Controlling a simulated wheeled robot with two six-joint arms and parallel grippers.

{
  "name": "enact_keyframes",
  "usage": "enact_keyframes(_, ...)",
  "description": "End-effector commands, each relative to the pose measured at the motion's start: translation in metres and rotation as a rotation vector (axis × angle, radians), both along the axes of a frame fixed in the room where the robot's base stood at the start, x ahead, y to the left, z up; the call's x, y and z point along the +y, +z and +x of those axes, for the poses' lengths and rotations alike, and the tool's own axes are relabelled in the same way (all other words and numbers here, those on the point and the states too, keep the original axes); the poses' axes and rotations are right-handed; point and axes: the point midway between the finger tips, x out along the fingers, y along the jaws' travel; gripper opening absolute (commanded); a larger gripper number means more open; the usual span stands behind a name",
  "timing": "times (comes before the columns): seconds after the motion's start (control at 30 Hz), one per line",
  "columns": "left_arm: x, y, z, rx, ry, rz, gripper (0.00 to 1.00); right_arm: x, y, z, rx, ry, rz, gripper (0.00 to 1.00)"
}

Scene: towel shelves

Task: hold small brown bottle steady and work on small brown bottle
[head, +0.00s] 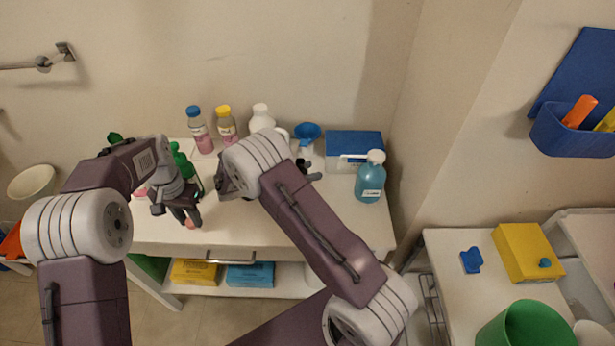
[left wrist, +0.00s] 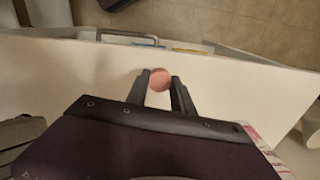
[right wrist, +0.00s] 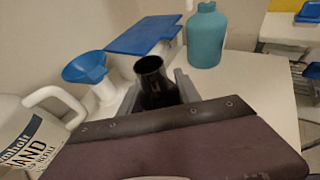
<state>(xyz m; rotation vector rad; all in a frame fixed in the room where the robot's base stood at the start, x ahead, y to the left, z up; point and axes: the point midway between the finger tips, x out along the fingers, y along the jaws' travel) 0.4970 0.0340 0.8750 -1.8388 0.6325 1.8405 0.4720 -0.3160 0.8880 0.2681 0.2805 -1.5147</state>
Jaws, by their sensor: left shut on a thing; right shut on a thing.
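The small brown bottle (right wrist: 155,82) is very dark and stands between the fingers of my right gripper (right wrist: 160,95) in the right wrist view. Its mouth faces up and looks open. In the head view my right gripper (head: 312,172) is over the right half of the white table, mostly hidden behind my arm. My left gripper (head: 186,215) is over the table's front left part, apart from the bottle. It is shut on a small round pinkish thing (left wrist: 160,80), seen between its fingertips in the left wrist view; I cannot tell what it is.
A white jug (right wrist: 30,135), a blue funnel (right wrist: 85,70), a blue box (right wrist: 145,35) and a teal bottle (right wrist: 206,38) stand near the right gripper. Green bottles (head: 183,165) stand behind the left gripper. The table's (head: 345,225) front right is clear.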

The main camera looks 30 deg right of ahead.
Motion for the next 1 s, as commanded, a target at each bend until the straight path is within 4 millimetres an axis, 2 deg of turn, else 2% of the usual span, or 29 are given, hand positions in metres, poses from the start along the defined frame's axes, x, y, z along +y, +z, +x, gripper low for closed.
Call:
enact_keyframes(0.07,0.000,0.003,0.000,0.000,0.000,0.000,0.00,0.001,0.018,-0.002,-0.003,0.000,0.000,0.00)
enact_keyframes(0.3,0.000,0.006,0.000,0.000,0.000,0.000,0.00,0.015,0.050,-0.057,0.000,0.003,-0.001,0.00)
enact_keyframes(0.5,0.000,0.009,0.000,0.000,0.000,0.000,0.00,0.023,0.072,-0.094,-0.001,0.002,-0.002,0.00)
enact_keyframes(0.7,0.000,0.010,0.000,0.000,0.000,0.000,0.00,0.028,0.081,-0.111,-0.001,0.001,-0.001,0.00)
enact_keyframes(1.0,0.000,0.010,0.000,0.000,0.000,0.000,0.00,0.028,0.082,-0.113,-0.001,0.000,-0.001,0.00)
